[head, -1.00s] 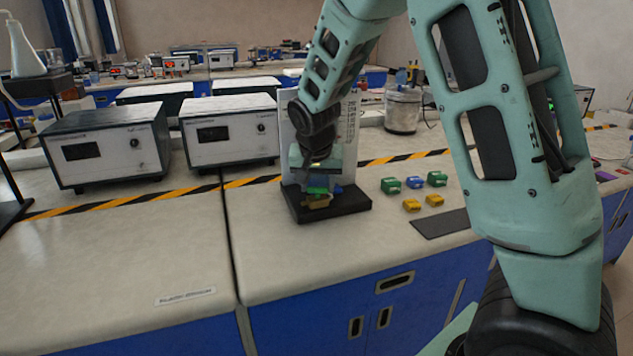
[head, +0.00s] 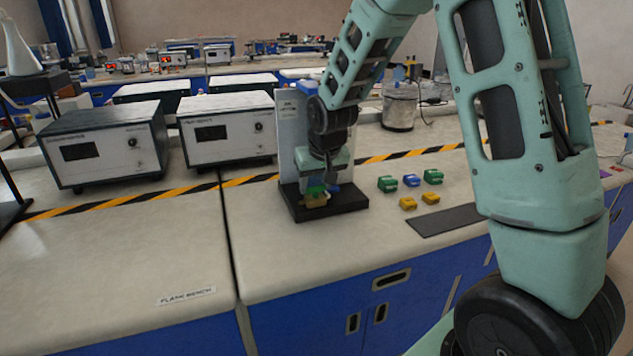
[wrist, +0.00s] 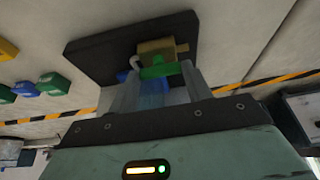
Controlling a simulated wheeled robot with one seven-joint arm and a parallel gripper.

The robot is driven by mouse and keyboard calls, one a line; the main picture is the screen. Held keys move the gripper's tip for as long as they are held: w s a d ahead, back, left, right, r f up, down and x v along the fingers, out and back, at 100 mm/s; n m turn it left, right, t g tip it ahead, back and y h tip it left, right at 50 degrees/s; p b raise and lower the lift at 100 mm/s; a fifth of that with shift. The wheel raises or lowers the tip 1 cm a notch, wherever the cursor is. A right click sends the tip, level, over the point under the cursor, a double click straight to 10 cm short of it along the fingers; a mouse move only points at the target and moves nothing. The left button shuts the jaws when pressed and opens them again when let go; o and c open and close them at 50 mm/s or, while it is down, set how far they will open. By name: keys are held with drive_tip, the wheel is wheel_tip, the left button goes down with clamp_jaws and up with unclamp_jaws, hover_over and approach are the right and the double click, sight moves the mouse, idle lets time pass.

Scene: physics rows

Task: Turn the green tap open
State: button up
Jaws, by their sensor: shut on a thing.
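The green tap (wrist: 160,68) is a green handle on a small brass-coloured body (wrist: 160,48), fixed on a black base (wrist: 95,45). In the head view the green tap (head: 316,190) shows below my gripper (head: 325,180), at the front of the black base (head: 345,201). In the wrist view the two fingers of my gripper (wrist: 160,85) stand on either side of the green handle and are shut on it. A blue part (wrist: 145,95) sits between the fingers, behind the green handle. The fingertips are partly hidden in the head view.
An upright whitish panel (head: 291,130) stands behind the base. Green, blue and yellow small blocks (head: 410,182) lie to the right, by a dark flat mat (head: 445,221). Two box instruments (head: 225,130) stand to the left. The bench front at left (head: 130,260) is mostly clear.

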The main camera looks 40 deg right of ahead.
drive_tip(key=o, duration=1)
drive_tip(key=p+v, duration=0.1)
drive_tip(key=v, duration=1.6)
drive_tip(key=shift+s+r, duration=0.15)
drive_tip(key=shift+a+p, duration=0.15)
drive_tip(key=shift+p, duration=0.15)
